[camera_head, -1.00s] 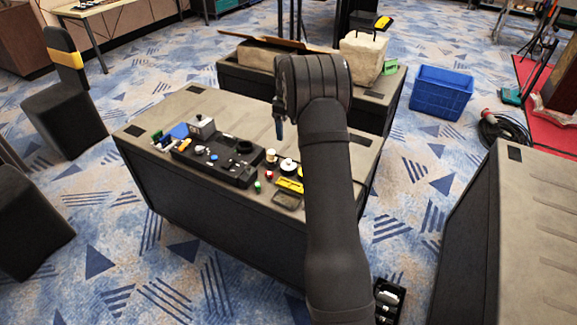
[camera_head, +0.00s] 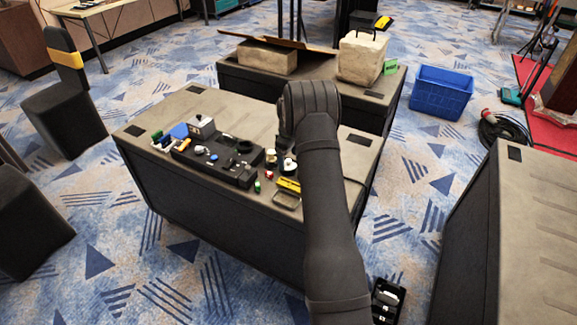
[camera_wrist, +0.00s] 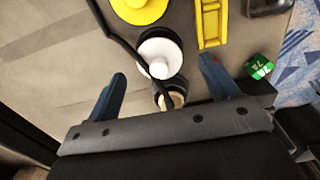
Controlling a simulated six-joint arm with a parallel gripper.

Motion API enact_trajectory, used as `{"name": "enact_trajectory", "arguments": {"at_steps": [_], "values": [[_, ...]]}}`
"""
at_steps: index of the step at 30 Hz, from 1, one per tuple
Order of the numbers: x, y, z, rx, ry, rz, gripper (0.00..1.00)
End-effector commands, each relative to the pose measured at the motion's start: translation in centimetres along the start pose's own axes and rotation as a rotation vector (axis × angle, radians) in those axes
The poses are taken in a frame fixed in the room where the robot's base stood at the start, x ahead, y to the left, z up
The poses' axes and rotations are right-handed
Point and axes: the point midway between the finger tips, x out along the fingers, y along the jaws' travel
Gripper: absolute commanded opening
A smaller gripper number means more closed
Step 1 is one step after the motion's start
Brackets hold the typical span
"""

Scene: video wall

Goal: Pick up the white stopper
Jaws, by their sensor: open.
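The white stopper (camera_wrist: 160,55), a round white disc with a raised knob, lies on the dull grey-brown table top in the wrist view. In the head view, a small white piece that looks like it (camera_head: 289,164) shows at the lower left of my wrist. My gripper (camera_wrist: 162,70) is open, with one blue-grey finger to each side and the stopper between and just beyond the fingertips. The fingers do not visibly touch it. In the head view my arm mostly hides the fingers.
A cream-topped round piece (camera_wrist: 172,99) sits close to the stopper, between my fingers. A yellow disc (camera_wrist: 138,8), a yellow frame (camera_wrist: 209,28) and a green block (camera_wrist: 262,68) are near. A black tray (camera_head: 216,160) holds small parts.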

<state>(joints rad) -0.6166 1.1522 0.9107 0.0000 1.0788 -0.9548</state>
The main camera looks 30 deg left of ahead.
Motion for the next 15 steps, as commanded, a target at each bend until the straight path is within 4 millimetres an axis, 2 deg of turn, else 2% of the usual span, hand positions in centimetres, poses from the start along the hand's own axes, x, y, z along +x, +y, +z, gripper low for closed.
{"name": "enact_trajectory", "arguments": {"at_steps": [1, 4, 11, 15], "values": [[1.0, 0.1, 0.1, 0.0, -0.002, -0.002, 0.8], [2.2, 0.1, 0.1, 0.001, -0.001, 0.0, 0.8], [2.5, 0.1, 0.0, 0.001, 0.0, 0.001, 0.8], [2.5, 0.1, 0.0, 0.001, 0.0, 0.001, 0.56]]}}
